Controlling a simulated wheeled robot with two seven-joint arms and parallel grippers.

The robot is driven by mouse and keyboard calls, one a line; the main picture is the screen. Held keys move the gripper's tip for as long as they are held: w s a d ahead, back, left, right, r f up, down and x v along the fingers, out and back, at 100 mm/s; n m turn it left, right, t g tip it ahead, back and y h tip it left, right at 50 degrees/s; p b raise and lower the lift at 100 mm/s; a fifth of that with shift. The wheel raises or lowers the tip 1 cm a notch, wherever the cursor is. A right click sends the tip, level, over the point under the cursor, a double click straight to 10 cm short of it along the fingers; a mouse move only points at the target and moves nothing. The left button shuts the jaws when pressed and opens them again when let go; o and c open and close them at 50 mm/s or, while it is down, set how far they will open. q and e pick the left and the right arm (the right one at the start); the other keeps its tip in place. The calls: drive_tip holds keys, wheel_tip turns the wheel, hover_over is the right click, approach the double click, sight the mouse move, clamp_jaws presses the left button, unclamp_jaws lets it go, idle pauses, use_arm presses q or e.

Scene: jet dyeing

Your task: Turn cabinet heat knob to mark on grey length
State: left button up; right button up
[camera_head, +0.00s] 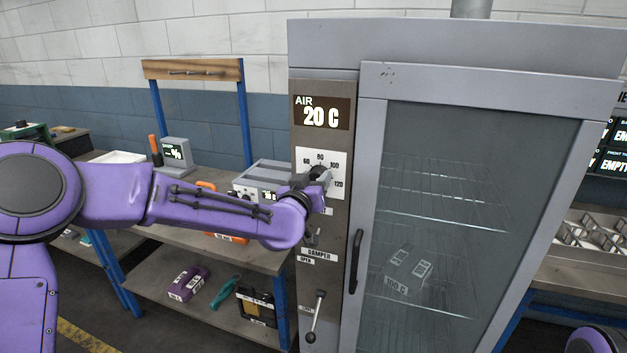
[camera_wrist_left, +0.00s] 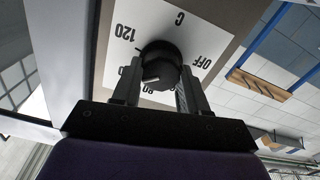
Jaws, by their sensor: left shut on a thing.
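The heat knob (camera_wrist_left: 162,62) is a black round knob on a white dial plate (camera_head: 337,161) of the grey cabinet (camera_head: 365,100). My left gripper (camera_wrist_left: 158,85) is shut on it, with one finger on each side. In the head view, my gripper (camera_head: 312,181) covers part of the knob. The dial reads 60, 80, 100 and 120; OFF shows in the wrist view. The pale line on the knob points down in the wrist view, towards partly hidden numbers. The display (camera_head: 321,113) reads AIR 20 C. Behind the glass, a grey length (camera_head: 402,283) bears a label reading 100 C.
A damper lever (camera_head: 316,312) and a black door handle (camera_head: 355,262) are below the knob. A bench (camera_head: 262,259) with a grey instrument (camera_head: 262,172) stands to the left, under my left arm. The cabinet door is closed.

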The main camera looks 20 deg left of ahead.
use_arm(q)
drive_tip(key=shift+n, duration=0.4)
drive_tip(key=o, duration=1.1)
drive_tip(key=shift+c, duration=0.2)
drive_tip(key=s+b, duration=0.3)
drive_tip(key=s, duration=0.7)
drive_tip(key=shift+s+a, duration=0.25)
drive_tip(key=shift+s, duration=0.05)
